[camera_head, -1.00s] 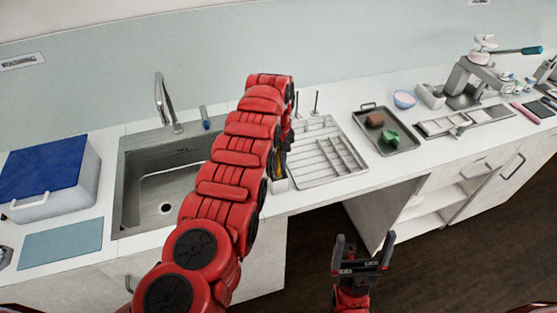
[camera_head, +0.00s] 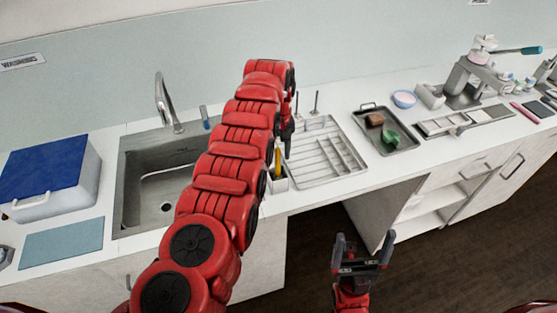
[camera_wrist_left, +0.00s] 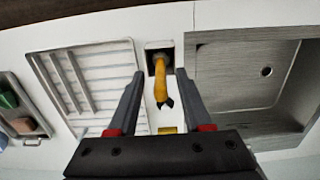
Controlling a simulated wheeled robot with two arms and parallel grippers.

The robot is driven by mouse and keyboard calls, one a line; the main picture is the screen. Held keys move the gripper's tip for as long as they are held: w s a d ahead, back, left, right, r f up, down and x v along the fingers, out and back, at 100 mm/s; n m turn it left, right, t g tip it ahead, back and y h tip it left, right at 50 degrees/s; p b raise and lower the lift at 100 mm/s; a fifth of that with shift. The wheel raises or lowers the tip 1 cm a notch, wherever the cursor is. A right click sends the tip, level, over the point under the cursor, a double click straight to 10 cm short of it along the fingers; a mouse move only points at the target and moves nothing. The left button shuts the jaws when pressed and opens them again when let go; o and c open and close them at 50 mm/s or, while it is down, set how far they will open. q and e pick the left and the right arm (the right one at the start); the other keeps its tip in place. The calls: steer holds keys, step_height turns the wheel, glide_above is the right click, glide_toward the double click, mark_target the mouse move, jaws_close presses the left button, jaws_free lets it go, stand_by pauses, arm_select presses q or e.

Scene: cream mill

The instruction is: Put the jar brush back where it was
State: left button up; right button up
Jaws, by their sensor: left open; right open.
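A yellow-handled tool with a dark end, which looks like the jar brush (camera_wrist_left: 160,82), stands in a small white square holder (camera_wrist_left: 151,48) in the left wrist view. In the head view its yellow part (camera_head: 277,163) rises from the holder (camera_head: 278,184), between the sink and the drying rack. My left gripper (camera_wrist_left: 158,74) is open, with its fingers on either side of the yellow handle and visible gaps to both. In the head view its fingers are mostly hidden by my arm. My right gripper (camera_head: 362,256) is open and empty, low in front of the counter.
The sink (camera_head: 158,205) with its tap (camera_head: 165,105) lies left of the holder. The drying rack (camera_head: 330,155) lies to the right, then a dark tray (camera_head: 400,143) with brown and green items. A blue-lidded box (camera_head: 45,175) stands far left.

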arm_select(q)
step_height(320, 180, up, 6)
steer(key=p, duration=0.2)
steer(key=shift+w+a+f+p, duration=0.1)
steer(key=shift+w+f+p, duration=0.1)
steer(key=shift+p, duration=0.2)
step_height(320, 180, up, 3)
steer(key=p, duration=0.5)
steer(key=shift+s, duration=0.1)
steer(key=shift+p, duration=0.4)
steer(key=shift+f, duration=0.1)
